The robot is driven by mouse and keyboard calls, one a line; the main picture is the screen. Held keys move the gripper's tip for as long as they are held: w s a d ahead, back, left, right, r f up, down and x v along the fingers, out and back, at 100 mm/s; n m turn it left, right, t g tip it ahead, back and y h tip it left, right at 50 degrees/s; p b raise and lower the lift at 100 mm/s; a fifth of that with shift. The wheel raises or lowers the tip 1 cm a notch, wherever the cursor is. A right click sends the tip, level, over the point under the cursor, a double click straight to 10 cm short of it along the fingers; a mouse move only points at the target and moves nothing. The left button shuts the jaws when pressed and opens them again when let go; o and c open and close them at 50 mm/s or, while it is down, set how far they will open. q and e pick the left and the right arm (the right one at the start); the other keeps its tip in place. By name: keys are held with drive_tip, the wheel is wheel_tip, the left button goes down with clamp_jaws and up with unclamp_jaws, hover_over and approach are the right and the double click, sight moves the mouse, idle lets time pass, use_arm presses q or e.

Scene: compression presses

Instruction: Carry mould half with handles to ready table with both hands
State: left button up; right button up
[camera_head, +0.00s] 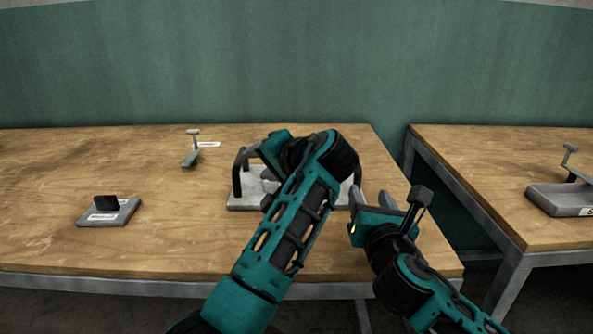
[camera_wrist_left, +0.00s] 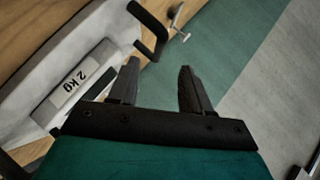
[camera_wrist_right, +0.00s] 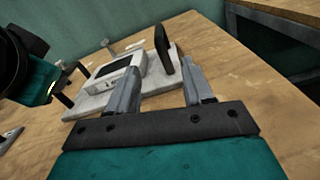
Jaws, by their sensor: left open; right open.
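The mould half (camera_head: 243,201) is a pale plate with a raised block and black upright handles, lying on the wooden table at left. My left arm hides much of its middle in the head view. Its "2 kg" label (camera_wrist_left: 76,82) shows in the left wrist view. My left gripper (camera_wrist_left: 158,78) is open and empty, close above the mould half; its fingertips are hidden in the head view. My right gripper (camera_head: 370,199) is open beside the right end of the mould half. In the right wrist view, the near handle (camera_wrist_right: 164,50) shows between and beyond the fingers, not held.
A second wooden table (camera_head: 480,165) stands at right across a gap, with a grey tray-like stand (camera_head: 560,199) on it. A grey block with a black plate (camera_head: 107,211) and a small metal stand (camera_head: 191,152) are on the left table. A green wall stands behind.

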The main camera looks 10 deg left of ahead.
sight(235, 164)
drive_tip(key=shift+w, duration=0.15)
use_arm(q)
drive_tip(key=shift+r, duration=0.1)
use_arm(e)
drive_tip(key=shift+r, duration=0.1)
drive_tip(key=shift+s, duration=0.2)
drive_tip(key=shift+w, duration=0.1)
use_arm(q)
drive_tip(key=x, duration=1.3)
drive_tip(key=shift+s, duration=0.1)
use_arm(e)
drive_tip(key=w, duration=0.4)
drive_tip(key=w+a, duration=0.1)
drive_tip(key=w, duration=0.7)
drive_tip(key=shift+w+a, duration=0.2)
drive_tip(key=shift+w, duration=0.15)
use_arm(q)
drive_tip(key=shift+d, duration=0.1)
clamp_jaws()
use_arm(e)
clamp_jaws()
drive_tip(key=shift+a, duration=0.15)
